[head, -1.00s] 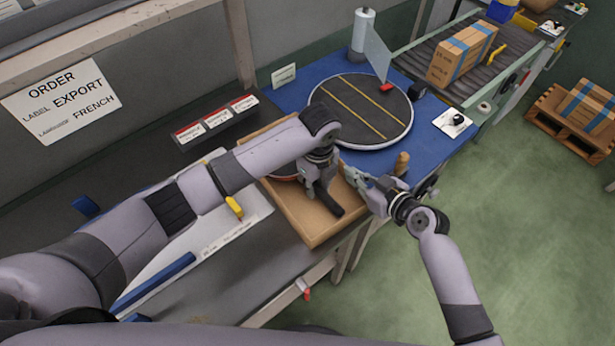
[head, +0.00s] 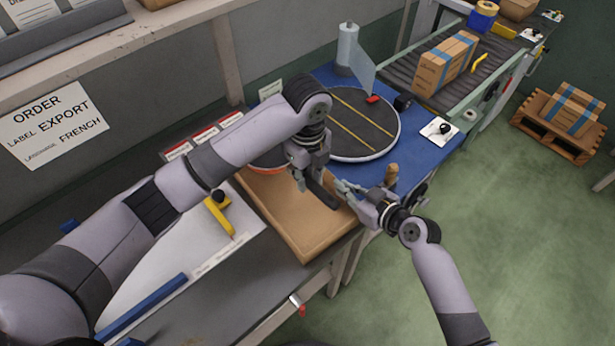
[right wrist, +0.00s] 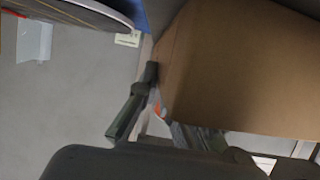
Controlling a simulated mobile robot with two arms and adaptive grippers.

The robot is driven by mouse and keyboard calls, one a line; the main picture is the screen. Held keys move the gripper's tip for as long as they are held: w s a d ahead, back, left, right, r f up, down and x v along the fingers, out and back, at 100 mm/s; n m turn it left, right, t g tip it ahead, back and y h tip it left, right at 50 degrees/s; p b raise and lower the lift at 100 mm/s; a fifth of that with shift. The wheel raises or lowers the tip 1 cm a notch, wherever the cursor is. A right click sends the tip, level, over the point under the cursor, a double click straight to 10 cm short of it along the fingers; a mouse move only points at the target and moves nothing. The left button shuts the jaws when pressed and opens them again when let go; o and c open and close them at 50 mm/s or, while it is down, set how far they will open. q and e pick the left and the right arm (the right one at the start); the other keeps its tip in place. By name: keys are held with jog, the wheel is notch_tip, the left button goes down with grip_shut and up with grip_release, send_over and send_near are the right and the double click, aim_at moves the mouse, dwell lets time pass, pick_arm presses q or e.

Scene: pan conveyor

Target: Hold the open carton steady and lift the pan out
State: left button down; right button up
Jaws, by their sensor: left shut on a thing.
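The pan (head: 268,170) shows as an orange-red rim at the carton's far left, mostly hidden behind my left arm. My left gripper (head: 312,180) is shut on the pan's dark handle (head: 323,193), above the carton. My right gripper (head: 350,196) is at the carton's right side, its fingers apart. In the right wrist view the carton wall (right wrist: 240,75) fills the upper right beside the spread fingers (right wrist: 165,125); contact is unclear.
A round turntable (head: 372,137) stands on the blue bench top (head: 440,150) behind the carton. A small brown knob (head: 391,173) is near my right gripper. A conveyor (head: 405,70) carries a taped box (head: 446,62). A yellow-handled tool (head: 218,214) lies left of the carton.

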jog(key=o, duration=0.5)
jog(key=shift+c, duration=0.2)
jog(key=v, duration=1.2)
